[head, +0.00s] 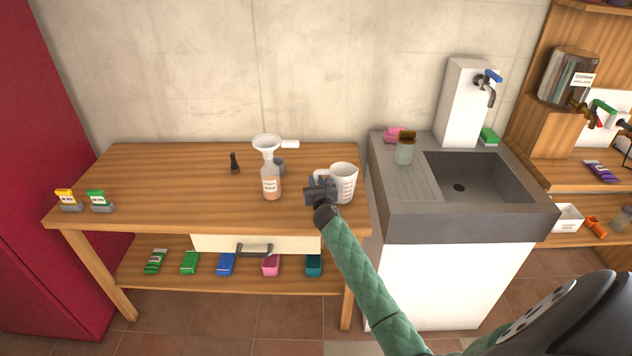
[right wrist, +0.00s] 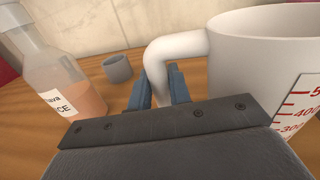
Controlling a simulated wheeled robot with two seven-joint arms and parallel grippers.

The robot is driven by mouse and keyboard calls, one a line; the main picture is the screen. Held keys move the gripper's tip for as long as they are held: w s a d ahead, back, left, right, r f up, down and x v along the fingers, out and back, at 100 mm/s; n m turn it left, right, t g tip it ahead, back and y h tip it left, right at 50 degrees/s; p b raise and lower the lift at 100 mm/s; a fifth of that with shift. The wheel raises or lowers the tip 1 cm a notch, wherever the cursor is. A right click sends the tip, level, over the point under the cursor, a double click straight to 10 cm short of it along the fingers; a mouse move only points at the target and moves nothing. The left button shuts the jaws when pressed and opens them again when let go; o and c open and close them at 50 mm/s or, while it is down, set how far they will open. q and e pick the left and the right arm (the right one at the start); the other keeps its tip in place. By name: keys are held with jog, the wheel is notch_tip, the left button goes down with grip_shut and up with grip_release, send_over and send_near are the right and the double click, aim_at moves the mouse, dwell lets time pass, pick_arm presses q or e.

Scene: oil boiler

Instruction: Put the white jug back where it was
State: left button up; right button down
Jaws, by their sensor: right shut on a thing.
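The white jug (head: 343,183) with red measuring marks is upright at the right end of the wooden table, close to the sink. It also shows large in the right wrist view (right wrist: 245,75). My right gripper (head: 318,188) is shut on the jug's handle, with its fingers (right wrist: 162,88) on both sides of it. I cannot tell for sure whether the jug's base touches the table. My left gripper is not in view.
A bottle (head: 271,184) with a white funnel (head: 267,145) stands left of the jug, with a small grey cup (head: 279,167) behind. A dark stopper-like item (head: 234,163) is further left. The stone sink (head: 400,215) adjoins at right. The table's left-middle is clear.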

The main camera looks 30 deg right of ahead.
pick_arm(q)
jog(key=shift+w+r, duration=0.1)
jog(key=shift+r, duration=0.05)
pick_arm(e)
jog(key=c, duration=1.4)
grip_release()
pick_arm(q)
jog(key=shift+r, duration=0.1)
pick_arm(e)
jog(key=shift+o, duration=0.5)
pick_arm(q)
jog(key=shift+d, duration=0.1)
pick_arm(e)
jog(key=shift+r, duration=0.1)
jog(key=shift+v, duration=1)
jog(key=b+v, duration=0.2)
jog(key=v, duration=0.6)
jog(key=shift+s, duration=0.15)
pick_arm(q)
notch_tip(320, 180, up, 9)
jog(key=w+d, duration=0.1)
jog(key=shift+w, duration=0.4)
pick_arm(e)
jog(key=shift+v, duration=0.85)
